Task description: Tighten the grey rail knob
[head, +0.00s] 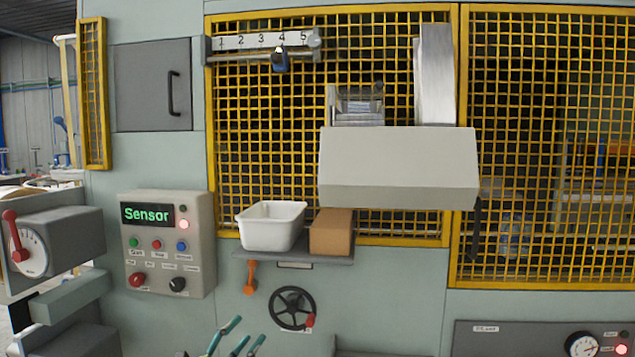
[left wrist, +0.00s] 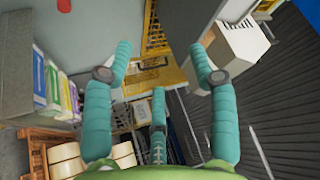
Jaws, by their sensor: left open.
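A rail with a white scale (head: 262,41) numbered 1 to 5 is fixed at the top left of the yellow mesh guard in the head view. A small dark, bluish knob (head: 280,61) sits on the rail below the 4. A round grey part (head: 315,38) is at the scale's right end; I cannot tell which of the two is the rail knob, or how tight either is. My left gripper (head: 238,340) shows its teal fingers at the bottom edge, far below the rail. In the left wrist view it (left wrist: 160,75) is open and empty. My right gripper is out of view.
A shelf (head: 345,262) below the rail holds a white bin (head: 271,228) and a brown box (head: 331,233). A sloped grey hood (head: 398,168) juts out to their right. An orange lever (head: 250,278), a handwheel (head: 292,308) and a Sensor panel (head: 167,245) are lower down.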

